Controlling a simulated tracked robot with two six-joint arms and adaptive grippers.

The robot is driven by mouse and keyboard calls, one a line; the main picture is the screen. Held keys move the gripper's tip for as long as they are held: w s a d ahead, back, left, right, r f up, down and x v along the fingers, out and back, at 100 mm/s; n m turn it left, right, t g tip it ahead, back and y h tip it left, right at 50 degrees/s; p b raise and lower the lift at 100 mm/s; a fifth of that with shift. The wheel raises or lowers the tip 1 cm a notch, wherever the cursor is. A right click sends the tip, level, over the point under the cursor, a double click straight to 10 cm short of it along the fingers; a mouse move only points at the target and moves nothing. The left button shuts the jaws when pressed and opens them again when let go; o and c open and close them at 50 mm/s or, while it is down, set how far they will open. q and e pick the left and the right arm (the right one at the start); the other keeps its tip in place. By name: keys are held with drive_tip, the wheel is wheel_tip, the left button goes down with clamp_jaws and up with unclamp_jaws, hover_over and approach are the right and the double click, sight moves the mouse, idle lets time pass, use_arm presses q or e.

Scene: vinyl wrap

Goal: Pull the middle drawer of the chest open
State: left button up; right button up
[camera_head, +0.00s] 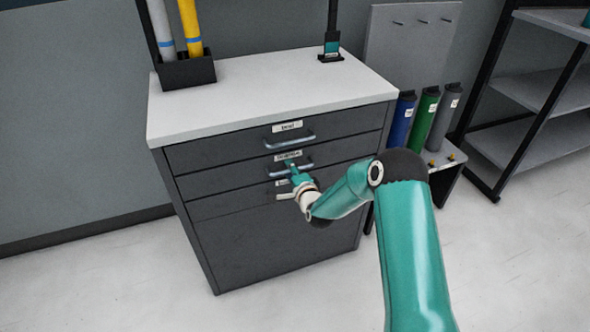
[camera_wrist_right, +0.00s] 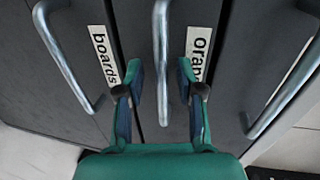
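The dark grey chest (camera_head: 270,215) has a light top and stacked drawers, each with a metal bar handle. The middle drawer (camera_head: 225,178) looks closed, its front flush with the others. Its label is partly readable in the head view. My right gripper (camera_head: 292,167) is at the middle drawer's handle and hides part of it. In the right wrist view, the fingers of my right gripper (camera_wrist_right: 160,80) are apart, one on each side of the middle handle (camera_wrist_right: 162,55), with gaps showing between fingers and bar. My left gripper is not in view.
The top drawer handle (camera_head: 290,140) and the lower drawer handle (camera_head: 285,196) are close above and below the gripper. A black holder (camera_head: 185,72) with rolls stands on the chest. Coloured tubes (camera_head: 425,120) stand on a low stand at right. Floor in front is clear.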

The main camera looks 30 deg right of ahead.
clamp_jaws()
